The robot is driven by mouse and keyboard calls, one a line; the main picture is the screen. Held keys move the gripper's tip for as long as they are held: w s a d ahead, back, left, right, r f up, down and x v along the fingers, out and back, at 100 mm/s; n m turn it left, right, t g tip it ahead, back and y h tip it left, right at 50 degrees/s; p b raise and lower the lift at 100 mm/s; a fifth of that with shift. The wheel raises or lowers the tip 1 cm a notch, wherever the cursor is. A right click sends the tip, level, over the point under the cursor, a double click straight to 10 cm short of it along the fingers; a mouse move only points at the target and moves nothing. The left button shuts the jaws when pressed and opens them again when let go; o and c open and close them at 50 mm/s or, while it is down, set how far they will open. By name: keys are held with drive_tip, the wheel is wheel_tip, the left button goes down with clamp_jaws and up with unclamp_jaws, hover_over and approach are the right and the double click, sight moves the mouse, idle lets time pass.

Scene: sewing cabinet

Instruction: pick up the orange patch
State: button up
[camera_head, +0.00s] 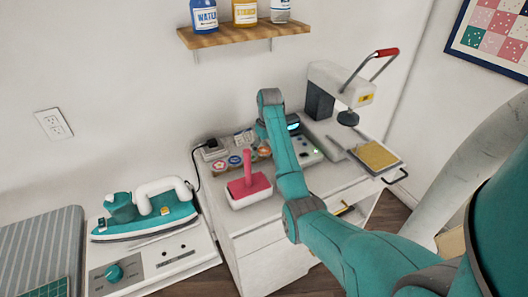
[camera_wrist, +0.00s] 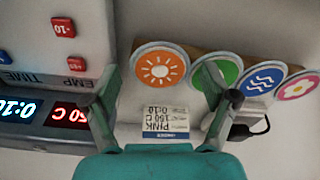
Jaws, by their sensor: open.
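The orange patch (camera_wrist: 160,66) is a round disc with a white sun design and white rim. In the wrist view it lies at the left end of a row on a brown strip, beyond my fingertips. It also shows in the head view (camera_head: 264,151), small and close beside my arm. My gripper (camera_wrist: 163,98) is open and empty, its two fingers spread on either side of the view below the patch. In the head view my gripper is mostly hidden by my arm.
Green (camera_wrist: 228,72), blue (camera_wrist: 262,78) and pink (camera_wrist: 298,86) patches continue the row. A label card (camera_wrist: 168,124) lies between my fingers. The heat press (camera_head: 345,85) with its control box is close by. A pink-handled white block (camera_head: 249,188) and an iron (camera_head: 150,215) stand left.

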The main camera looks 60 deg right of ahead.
drive_tip(key=c, duration=0.8)
